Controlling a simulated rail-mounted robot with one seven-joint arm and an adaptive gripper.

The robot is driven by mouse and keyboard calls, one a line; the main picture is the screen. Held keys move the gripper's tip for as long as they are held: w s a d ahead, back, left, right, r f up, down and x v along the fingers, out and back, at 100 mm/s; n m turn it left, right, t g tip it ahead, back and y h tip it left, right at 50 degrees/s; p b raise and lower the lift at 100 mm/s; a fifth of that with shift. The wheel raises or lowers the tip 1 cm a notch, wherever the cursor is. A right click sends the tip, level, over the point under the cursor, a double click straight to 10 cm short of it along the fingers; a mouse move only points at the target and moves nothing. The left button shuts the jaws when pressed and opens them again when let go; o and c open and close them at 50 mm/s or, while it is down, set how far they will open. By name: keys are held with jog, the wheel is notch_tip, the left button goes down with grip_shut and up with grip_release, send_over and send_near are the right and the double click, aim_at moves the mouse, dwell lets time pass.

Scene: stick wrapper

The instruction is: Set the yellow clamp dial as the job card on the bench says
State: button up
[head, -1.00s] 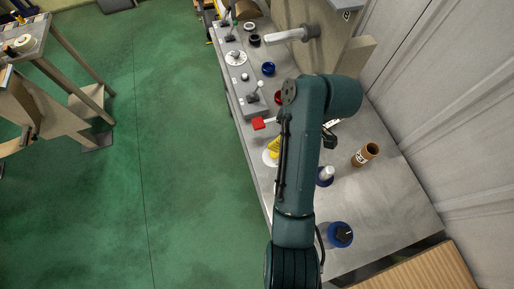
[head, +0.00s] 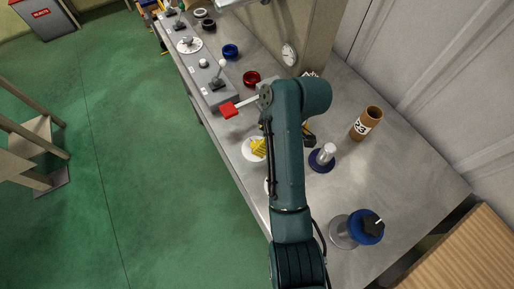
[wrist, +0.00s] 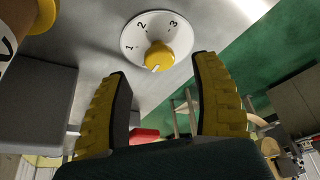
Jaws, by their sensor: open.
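In the wrist view the yellow dial knob (wrist: 159,56) sits on a round white plate (wrist: 184,41) marked 1, 2 and 3. Its white pointer line faces the lower edge of the picture, away from the numerals. My gripper (wrist: 160,68) is open, with a ridged yellow finger on each side of the picture. The knob appears between and beyond the fingertips, and I see no contact. In the head view a yellow part (head: 259,147) shows over a white disc (head: 247,152), partly behind my arm. I cannot make out a readable job card.
On the bench (head: 345,185) stand a brown tube labelled 23 (head: 371,117), a blue-based post (head: 322,160) and a blue dial with a black knob (head: 366,226). A red-ended lever (head: 229,110), red ring (head: 251,78) and blue ring (head: 230,51) lie farther back. A wall rises at right.

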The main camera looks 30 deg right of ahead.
aim_at(257, 144)
jog(key=x, duration=0.4)
jog(key=shift+b, duration=0.3)
grip_shut()
